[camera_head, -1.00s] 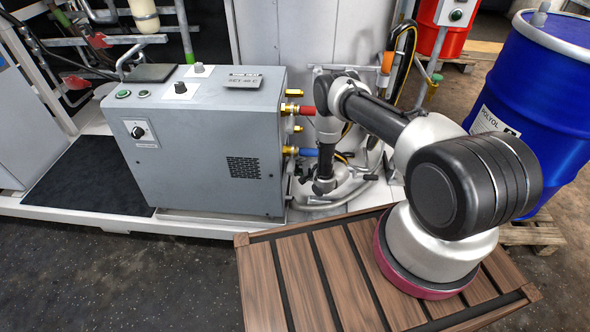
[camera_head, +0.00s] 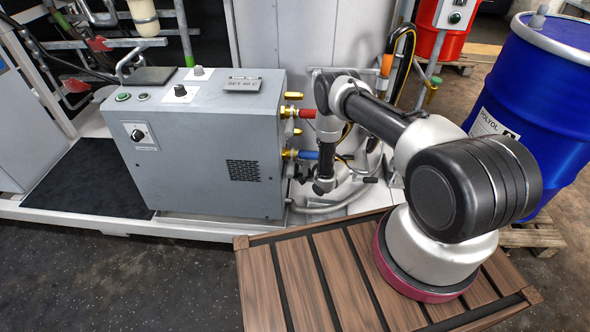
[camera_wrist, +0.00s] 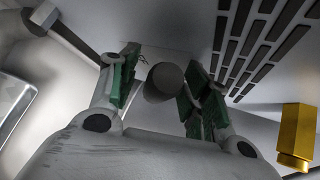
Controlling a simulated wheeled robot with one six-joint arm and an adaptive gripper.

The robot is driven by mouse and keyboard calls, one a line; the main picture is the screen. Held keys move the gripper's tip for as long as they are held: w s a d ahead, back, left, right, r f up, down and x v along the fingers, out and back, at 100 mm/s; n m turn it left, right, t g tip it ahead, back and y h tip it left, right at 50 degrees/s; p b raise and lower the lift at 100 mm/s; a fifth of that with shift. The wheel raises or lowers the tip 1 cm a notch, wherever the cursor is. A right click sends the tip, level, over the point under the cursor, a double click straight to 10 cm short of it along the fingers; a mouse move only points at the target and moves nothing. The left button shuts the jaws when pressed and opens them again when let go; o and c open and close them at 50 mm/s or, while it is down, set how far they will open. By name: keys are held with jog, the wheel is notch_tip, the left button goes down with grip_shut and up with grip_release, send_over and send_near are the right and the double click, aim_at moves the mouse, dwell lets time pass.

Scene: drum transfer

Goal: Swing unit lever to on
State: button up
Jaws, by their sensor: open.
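The grey unit (camera_head: 205,150) stands left of my arm, with a rotary switch (camera_head: 138,133) on its front. In the wrist view my gripper (camera_wrist: 157,75) is open, its green-padded fingers apart. A dark rounded knob (camera_wrist: 166,77) shows between the fingertips, with a gap to the right finger. It may be the lever's end, but I cannot tell for sure. A dark rod (camera_wrist: 75,36) with a pale collar runs behind the left finger. In the head view the fingers are too small and hidden to make out.
Brass fittings (camera_head: 290,112) with red and blue hoses stick out of the unit's right side; a brass one (camera_wrist: 297,135) is close in the wrist view. The vent (camera_head: 243,170) is on the front. A blue drum (camera_head: 540,100) stands right. The wooden platform (camera_head: 290,290) is in front.

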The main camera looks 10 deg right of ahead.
jog(key=v, duration=1.2)
